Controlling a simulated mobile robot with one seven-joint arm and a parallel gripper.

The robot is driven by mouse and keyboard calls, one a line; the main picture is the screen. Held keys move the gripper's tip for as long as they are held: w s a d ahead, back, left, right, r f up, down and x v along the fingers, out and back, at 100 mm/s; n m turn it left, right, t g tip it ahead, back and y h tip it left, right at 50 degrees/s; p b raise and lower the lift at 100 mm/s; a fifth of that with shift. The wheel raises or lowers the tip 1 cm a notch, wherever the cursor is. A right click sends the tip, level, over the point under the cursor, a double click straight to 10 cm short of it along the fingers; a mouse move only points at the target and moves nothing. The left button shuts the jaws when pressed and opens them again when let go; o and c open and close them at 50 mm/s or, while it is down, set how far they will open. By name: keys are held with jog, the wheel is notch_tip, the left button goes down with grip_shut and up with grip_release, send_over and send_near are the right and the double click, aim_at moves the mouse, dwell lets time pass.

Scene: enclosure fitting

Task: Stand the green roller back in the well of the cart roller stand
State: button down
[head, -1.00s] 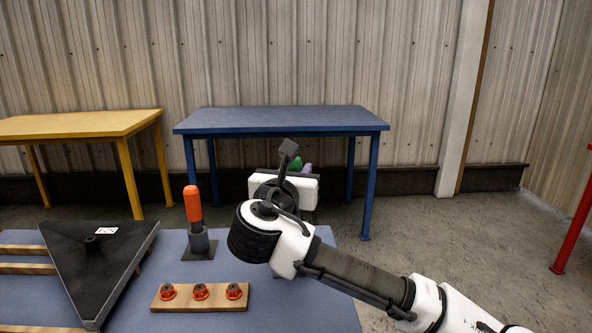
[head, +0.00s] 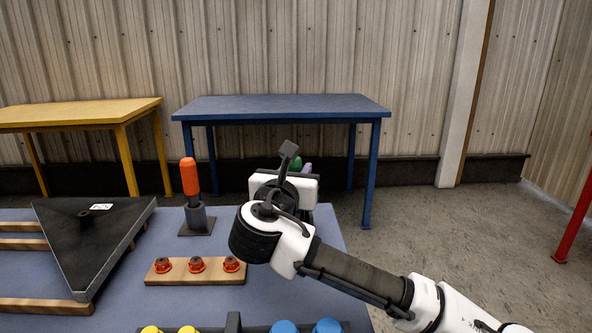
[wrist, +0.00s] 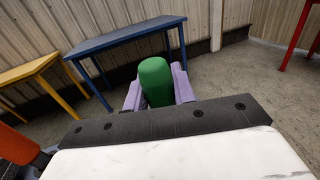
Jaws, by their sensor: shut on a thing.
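The green roller (wrist: 155,82) stands up between the two purple fingers of my gripper (wrist: 158,92) in the wrist view; the fingers are shut on it. In the head view only a small green tip of the roller (head: 296,163) shows behind my white wrist, beside a purple finger (head: 307,168). The roller's lower end is hidden. An orange roller (head: 189,176) stands upright in a dark grey holder (head: 196,217) on a square base, left of my gripper. I cannot pick out an empty well; my arm hides part of the surface.
On the blue-grey top (head: 300,300) lie a black triangular plate (head: 85,235), a wooden strip with red knobs (head: 197,276) and, at the front, a dark rack with yellow and blue pieces (head: 233,322). A blue table (head: 280,108) and a yellow table (head: 80,113) stand behind.

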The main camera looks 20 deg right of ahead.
jog(key=c, duration=1.1)
grip_release()
jog(key=shift+b+v, duration=2.5)
jog(key=shift+v, duration=4.5)
